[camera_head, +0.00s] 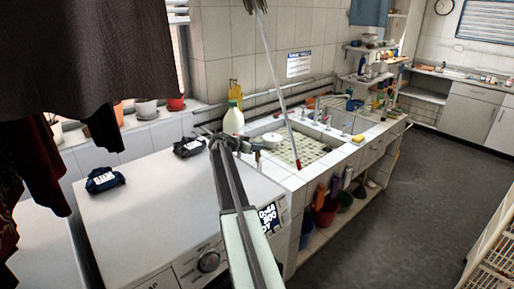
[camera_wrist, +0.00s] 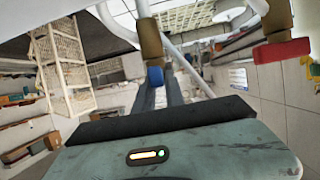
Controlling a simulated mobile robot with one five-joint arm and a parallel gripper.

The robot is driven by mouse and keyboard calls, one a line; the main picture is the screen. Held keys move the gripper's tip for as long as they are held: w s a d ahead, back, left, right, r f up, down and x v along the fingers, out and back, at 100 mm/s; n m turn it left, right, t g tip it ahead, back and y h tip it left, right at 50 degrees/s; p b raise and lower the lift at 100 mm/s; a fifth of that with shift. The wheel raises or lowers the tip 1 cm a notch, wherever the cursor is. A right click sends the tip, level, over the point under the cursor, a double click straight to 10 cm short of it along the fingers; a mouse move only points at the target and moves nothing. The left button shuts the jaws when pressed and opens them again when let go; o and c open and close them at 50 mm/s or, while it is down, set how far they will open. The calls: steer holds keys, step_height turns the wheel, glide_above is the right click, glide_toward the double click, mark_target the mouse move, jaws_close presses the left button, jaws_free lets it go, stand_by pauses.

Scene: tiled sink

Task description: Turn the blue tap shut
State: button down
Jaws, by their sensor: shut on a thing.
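The blue tap (camera_wrist: 155,77) has a small blue handle on a brass-coloured body in the wrist view. My gripper (camera_wrist: 158,88) has its two grey fingers closed on either side of that handle. In the head view my gripper (camera_head: 223,143) is at the far end of my outstretched arm, beside the near left end of the sink (camera_head: 273,133). The blue handle cannot be made out there. A red tap (camera_wrist: 282,50) with a similar brass body stands apart, to the right in the wrist view.
A white washing machine (camera_head: 150,215) stands under my arm. A white bottle (camera_head: 233,120) stands by the wall close behind my gripper. A long red-tipped pole (camera_head: 279,80) slants over the sink. White pipes (camera_wrist: 190,65) run near the taps. Open floor (camera_head: 420,190) lies to the right.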

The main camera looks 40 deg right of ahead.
steer(key=shift+f, duration=0.1)
steer(key=c, duration=1.4)
jaws_free()
steer(key=shift+f, duration=0.1)
steer(key=shift+a+r, duration=0.15)
steer(key=shift+r, duration=0.05)
steer(key=p+v, duration=0.3)
steer(key=v, duration=0.4)
steer(key=shift+a, duration=0.2)
steer(key=shift+r, duration=0.1)
